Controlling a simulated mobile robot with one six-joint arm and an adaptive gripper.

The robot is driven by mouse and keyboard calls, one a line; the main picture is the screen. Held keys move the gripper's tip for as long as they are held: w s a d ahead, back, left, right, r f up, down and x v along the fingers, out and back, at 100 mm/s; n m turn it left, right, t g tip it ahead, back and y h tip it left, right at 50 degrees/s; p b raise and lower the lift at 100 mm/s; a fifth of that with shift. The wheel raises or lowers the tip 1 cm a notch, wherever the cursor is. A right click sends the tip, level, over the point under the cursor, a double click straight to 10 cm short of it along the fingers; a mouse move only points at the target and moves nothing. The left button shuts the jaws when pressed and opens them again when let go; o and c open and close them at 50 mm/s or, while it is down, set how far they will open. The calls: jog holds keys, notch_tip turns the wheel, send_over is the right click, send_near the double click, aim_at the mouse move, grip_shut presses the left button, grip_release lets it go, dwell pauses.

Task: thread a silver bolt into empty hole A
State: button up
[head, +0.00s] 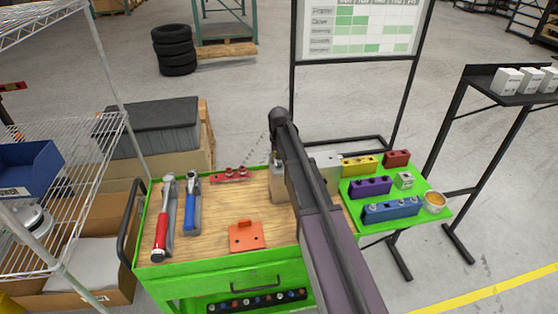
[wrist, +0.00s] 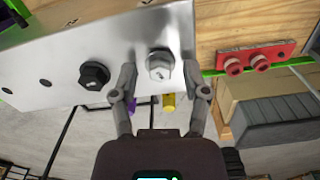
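The metal chassis block (wrist: 120,45) fills the upper part of the wrist view. Dark open holes (wrist: 45,82) lie further left; the small marks by the holes are too unclear to read. My gripper (wrist: 160,85) is open, with one finger on each side of the silver bolt and visible gaps to its head. In the head view, the block (head: 326,168) is partly hidden behind my arm, and the fingertips are hidden.
A red holder (head: 230,177) with red pieces stands left of the block. A red-handled tool (head: 162,220), a blue-handled tool (head: 191,205) and an orange bracket (head: 246,237) lie on the wooden top. Coloured blocks, including a blue one (head: 391,209), stand on the green side shelf (head: 440,219).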

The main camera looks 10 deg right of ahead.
grip_shut()
jog(key=m, duration=0.3)
jog(key=shift+m, duration=0.3)
jog(key=m, duration=0.4)
jog(key=shift+f, duration=0.1)
jog(key=shift+m, duration=1.4)
jog(key=shift+m, duration=1.3)
